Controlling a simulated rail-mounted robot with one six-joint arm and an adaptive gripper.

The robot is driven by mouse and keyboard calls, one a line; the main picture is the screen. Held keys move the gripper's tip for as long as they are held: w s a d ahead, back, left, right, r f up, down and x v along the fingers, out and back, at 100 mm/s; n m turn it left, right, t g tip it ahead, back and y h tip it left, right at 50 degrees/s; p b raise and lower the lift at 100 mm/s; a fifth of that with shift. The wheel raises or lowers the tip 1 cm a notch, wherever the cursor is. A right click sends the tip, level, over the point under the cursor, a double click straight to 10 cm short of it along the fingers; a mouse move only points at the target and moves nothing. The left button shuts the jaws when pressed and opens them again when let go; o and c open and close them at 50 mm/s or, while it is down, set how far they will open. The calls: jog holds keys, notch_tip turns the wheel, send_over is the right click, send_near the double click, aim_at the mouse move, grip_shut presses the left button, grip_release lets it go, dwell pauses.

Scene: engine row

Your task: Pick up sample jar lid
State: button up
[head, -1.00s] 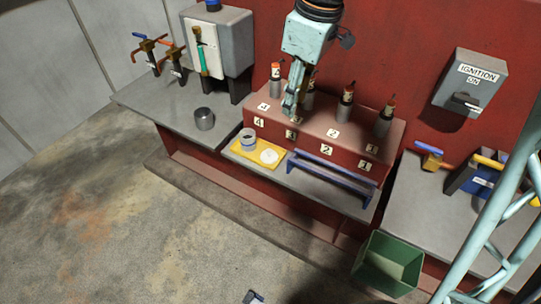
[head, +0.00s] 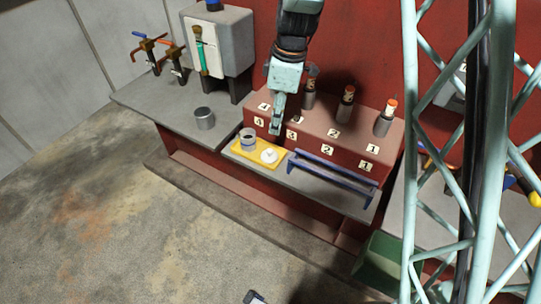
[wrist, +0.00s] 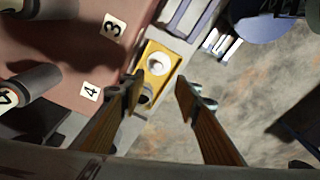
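The sample jar lid (head: 268,156) is a white disc with a small raised middle, lying on the right part of a yellow tray (head: 240,152). An open grey jar with a light band (head: 247,141) stands on the tray's left part. The lid (wrist: 158,63) also shows in the wrist view, seen between and beyond the fingertips. The jar (wrist: 146,99) is partly hidden there by the left finger. My gripper (head: 276,130) is above the tray's back side, apart from the lid. In the wrist view my gripper (wrist: 161,88) has its fingers spread, with nothing held.
A red numbered block with upright cylinders (head: 330,132) stands behind the tray. A blue rail rack (head: 333,170) is to the right. A metal cup (head: 204,119) stands to the left on the grey bench (head: 165,110). A green bin (head: 380,265) sits on the floor at front right.

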jog(key=shift+w+a+f, duration=0.1)
jog(key=shift+w+f, duration=0.05)
jog(key=shift+f, duration=0.2)
jog(key=shift+f, duration=0.1)
send_over(270, 151)
jog(key=shift+d+f+b, duration=0.2)
jog(key=shift+f, duration=1.9)
jog(key=shift+d+f+b, duration=0.2)
jog(key=shift+f, duration=1.85)
jog(key=shift+w+a+f, duration=0.1)
jog(key=shift+a+f, duration=0.1)
jog(key=shift+f, duration=1.1)
jog(key=shift+a+f, duration=0.2)
jog(key=shift+f, duration=1.1)
jog(key=c, duration=0.7)
